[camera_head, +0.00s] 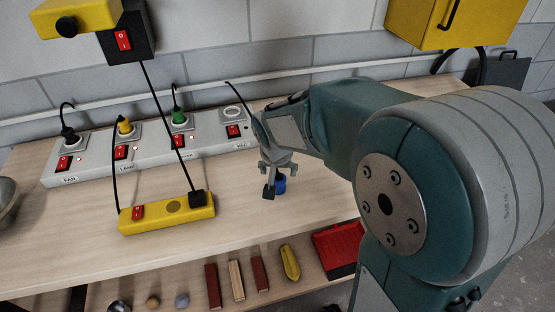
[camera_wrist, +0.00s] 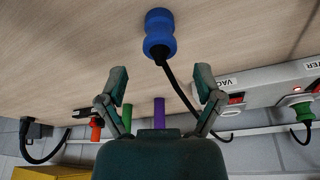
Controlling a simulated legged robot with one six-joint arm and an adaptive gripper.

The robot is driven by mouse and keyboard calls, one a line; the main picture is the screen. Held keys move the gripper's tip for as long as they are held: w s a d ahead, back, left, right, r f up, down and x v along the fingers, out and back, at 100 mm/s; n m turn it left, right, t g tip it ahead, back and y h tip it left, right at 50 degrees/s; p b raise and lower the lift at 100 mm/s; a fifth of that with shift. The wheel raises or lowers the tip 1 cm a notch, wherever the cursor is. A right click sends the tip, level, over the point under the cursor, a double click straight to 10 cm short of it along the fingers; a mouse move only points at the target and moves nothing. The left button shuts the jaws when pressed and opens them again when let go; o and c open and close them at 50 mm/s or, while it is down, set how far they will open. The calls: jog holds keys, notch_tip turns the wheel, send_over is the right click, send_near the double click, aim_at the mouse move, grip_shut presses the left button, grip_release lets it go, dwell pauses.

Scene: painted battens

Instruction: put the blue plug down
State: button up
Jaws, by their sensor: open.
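The blue plug (camera_head: 280,185) is on the wooden bench top, in front of the right end of the grey socket strip. One finger of my gripper (camera_head: 276,177) partly hides it in the head view. In the wrist view the blue plug (camera_wrist: 159,35) is whole, with its black cable running back from it between my fingers. My gripper (camera_wrist: 161,80) is open in the wrist view, its fingers spread and clear of the plug. The fingers hold nothing.
The grey socket strip (camera_head: 150,158) carries black, yellow and green plugs (camera_head: 180,119); its right socket (camera_head: 232,113) is empty. A yellow power block (camera_head: 168,213) lies left of my gripper. A lower shelf holds wooden battens (camera_head: 236,280) and a red case (camera_head: 337,246).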

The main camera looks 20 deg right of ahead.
jog(key=d+v, duration=0.1)
jog(key=v, duration=0.5)
jog(key=s+r+n+t, duration=0.1)
jog(key=s+r+n, duration=0.1)
jog(key=s, duration=0.7)
jog(key=s+r+n+t+y, duration=0.1)
jog(key=s+r+n, duration=0.1)
jog(key=s, duration=0.7)
jog(key=shift+d+r+n, duration=0.15)
jog(key=shift+r+n, duration=0.15)
jog(key=shift+r, duration=0.35)
jog(key=shift+w, duration=0.1)
jog(key=shift+c, duration=0.3)
